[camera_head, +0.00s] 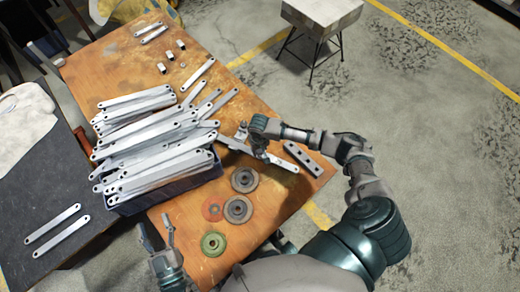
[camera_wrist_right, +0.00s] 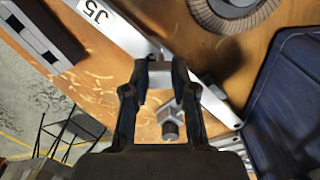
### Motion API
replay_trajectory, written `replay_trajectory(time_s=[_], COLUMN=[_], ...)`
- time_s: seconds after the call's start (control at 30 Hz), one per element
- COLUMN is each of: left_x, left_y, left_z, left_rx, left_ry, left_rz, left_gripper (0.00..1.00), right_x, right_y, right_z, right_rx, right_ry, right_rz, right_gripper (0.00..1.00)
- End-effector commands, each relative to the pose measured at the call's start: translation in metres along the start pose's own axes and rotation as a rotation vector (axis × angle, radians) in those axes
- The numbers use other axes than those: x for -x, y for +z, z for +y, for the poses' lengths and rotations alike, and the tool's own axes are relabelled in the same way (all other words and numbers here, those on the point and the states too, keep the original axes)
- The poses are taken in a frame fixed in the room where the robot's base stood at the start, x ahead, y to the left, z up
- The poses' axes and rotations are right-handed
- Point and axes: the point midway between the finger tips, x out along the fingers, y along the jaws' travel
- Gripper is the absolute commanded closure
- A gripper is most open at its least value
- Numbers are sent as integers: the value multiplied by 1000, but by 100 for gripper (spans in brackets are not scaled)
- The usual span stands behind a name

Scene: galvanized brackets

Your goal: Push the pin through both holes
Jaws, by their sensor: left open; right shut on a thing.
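My right gripper (camera_head: 258,150) is over the right part of the wooden table. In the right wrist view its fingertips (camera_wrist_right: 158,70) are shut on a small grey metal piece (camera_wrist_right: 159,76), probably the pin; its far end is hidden. Behind it a long flat galvanized bracket (camera_wrist_right: 116,30) marked "J5" runs diagonally; it also shows in the head view (camera_head: 279,162). A small metal fitting with a dark round end (camera_wrist_right: 170,122) shows between the fingers. I cannot tell whether the held piece is in a hole. My left gripper (camera_head: 157,238) is open and empty near the table's front-left edge.
Many brackets (camera_head: 150,135) are piled in a dark blue crate (camera_head: 185,178). Small metal cylinders (camera_head: 161,68) lie farther back. Discs (camera_head: 238,209) and a green wheel (camera_head: 213,243) lie in front. A holed dark bar (camera_head: 303,158) lies at the right edge.

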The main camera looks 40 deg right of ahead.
Motion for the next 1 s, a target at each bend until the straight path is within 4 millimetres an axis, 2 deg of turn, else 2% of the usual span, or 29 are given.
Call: replay_trajectory(time_s=[0.53, 1.0], left_x=[-1, -6], left_y=[-2, -33], left_z=[1, 3], left_rx=[0, -8], left_ry=[0, 3], left_rz=[2, 30], left_gripper=[38, 38], right_x=[-4, 18], right_y=[0, -1], right_z=[1, 2], right_rx=[-1, -2], right_ry=[0, -2], right_rz=[0, 2], right_gripper=[100, 100])
